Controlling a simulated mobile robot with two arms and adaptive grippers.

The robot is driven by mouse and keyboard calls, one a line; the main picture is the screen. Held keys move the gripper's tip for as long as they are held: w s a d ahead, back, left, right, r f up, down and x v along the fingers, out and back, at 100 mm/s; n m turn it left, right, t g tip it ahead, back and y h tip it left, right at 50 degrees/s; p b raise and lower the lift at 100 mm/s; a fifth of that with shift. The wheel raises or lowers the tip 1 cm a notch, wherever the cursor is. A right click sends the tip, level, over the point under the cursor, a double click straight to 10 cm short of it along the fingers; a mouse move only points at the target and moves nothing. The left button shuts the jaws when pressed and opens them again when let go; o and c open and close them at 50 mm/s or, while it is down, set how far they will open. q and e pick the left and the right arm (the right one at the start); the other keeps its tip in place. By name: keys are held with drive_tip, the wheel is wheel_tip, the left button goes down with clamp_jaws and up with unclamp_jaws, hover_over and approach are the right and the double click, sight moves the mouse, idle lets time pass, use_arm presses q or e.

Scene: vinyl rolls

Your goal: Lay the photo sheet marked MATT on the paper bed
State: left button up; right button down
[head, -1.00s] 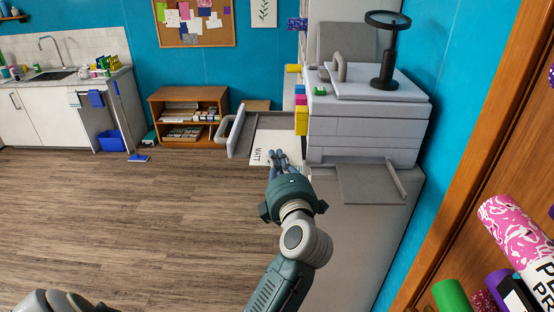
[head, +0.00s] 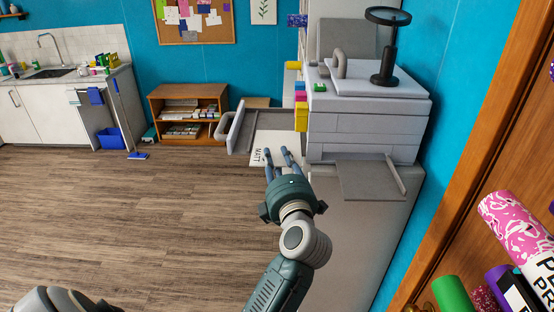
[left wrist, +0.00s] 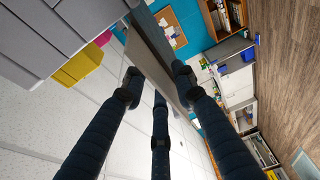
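The white photo sheet marked MATT (head: 256,158) lies flat in the pulled-out paper bed (head: 285,121) of the grey printer. My left gripper (head: 278,150) is over the near part of the sheet, its fingers spread. Its dark blue fingers also show apart in the left wrist view (left wrist: 155,85), with nothing seen between their tips. The hand hides part of the sheet's near edge. I cannot tell whether the fingertips touch the sheet. The sheet is not clearly seen in the left wrist view. My right gripper is not in view.
The grey printer (head: 365,130) has coloured cartridges (head: 301,106) beside the bed and a black magnifier (head: 386,50) on top. The bed's raised front with a handle (head: 228,124) stands left of the sheet. Vinyl rolls (head: 515,230) are at the lower right. The floor at left is clear.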

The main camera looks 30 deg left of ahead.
sight(276, 166)
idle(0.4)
use_arm(q)
drive_tip(key=shift+s, duration=0.1)
drive_tip(key=shift+s+a+p+v, duration=0.1)
drive_tip(key=shift+p+v, duration=0.1)
drive_tip(key=shift+v, duration=0.5)
drive_tip(key=shift+s+a+p+v, duration=0.1)
drive_tip(key=shift+s+p+v, duration=0.05)
drive_tip(key=shift+v, duration=0.55)
drive_tip(key=shift+s+a+p+v, duration=0.1)
drive_tip(key=shift+s+a+v, duration=0.05)
drive_tip(key=shift+v, duration=0.8)
drive_tip(key=shift+s+a+p+v, duration=0.1)
drive_tip(key=shift+s+a+v, duration=0.05)
drive_tip(key=shift+v, duration=0.8)
drive_tip(key=shift+s+a+p+v, duration=0.1)
drive_tip(key=shift+s+a+v, duration=0.1)
drive_tip(key=shift+v, duration=0.8)
drive_tip(key=shift+w, duration=0.1)
